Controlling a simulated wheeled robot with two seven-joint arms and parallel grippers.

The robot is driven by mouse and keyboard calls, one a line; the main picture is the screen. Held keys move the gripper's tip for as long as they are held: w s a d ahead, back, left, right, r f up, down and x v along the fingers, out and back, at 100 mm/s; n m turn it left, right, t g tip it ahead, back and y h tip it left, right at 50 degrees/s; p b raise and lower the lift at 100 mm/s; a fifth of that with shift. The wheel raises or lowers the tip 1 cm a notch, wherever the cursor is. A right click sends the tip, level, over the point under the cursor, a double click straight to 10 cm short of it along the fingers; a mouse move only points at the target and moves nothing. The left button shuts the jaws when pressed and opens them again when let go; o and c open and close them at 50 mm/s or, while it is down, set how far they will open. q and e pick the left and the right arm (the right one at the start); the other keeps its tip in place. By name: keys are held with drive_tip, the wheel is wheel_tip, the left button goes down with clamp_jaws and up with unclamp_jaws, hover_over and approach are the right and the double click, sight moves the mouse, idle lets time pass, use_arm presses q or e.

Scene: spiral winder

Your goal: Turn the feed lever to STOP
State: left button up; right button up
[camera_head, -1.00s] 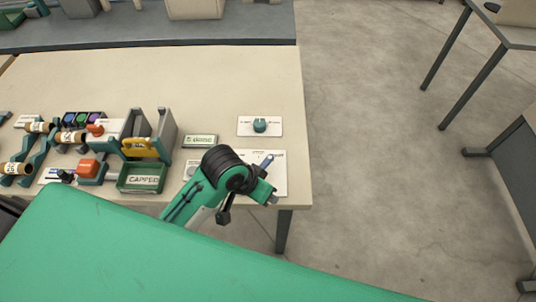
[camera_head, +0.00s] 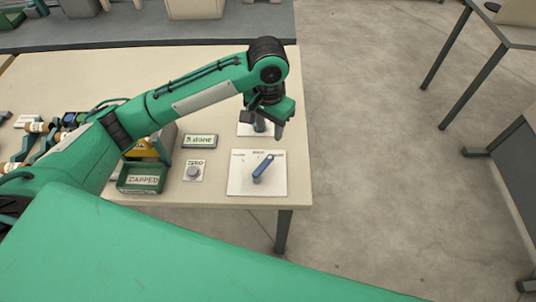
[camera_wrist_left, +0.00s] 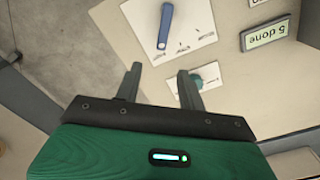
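The blue lever (camera_head: 262,168) sits on a white plate (camera_head: 274,187) near the table's front right corner. Its free end points up and right; the plate's labels are too small to read. In the left wrist view the lever (camera_wrist_left: 165,27) shows whole, beyond the fingertips. My left gripper (camera_head: 263,124) is beyond the lever in the head view, over a smaller white plate with a teal knob (camera_head: 260,125), and partly hides both. In the left wrist view my left gripper (camera_wrist_left: 160,86) is open and empty, fingers wide apart. My right gripper is not in view.
A display reading "5 done" (camera_head: 199,141), a grey ZERO knob (camera_head: 193,172) and a green CAPPED tray (camera_head: 141,180) stand left of the lever. My left arm covers part of the winder parts. The table's right edge is close by; bare floor lies beyond.

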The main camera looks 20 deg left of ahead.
sight(268, 159)
use_arm(q)
wheel_tip(268, 159, down, 12)
drive_tip(key=shift+w+a+f+p, duration=0.1)
drive_tip(key=shift+a+f+p, duration=0.05)
drive_tip(key=shift+p, duration=0.6)
drive_tip(key=shift+f, duration=0.6)
clamp_jaws()
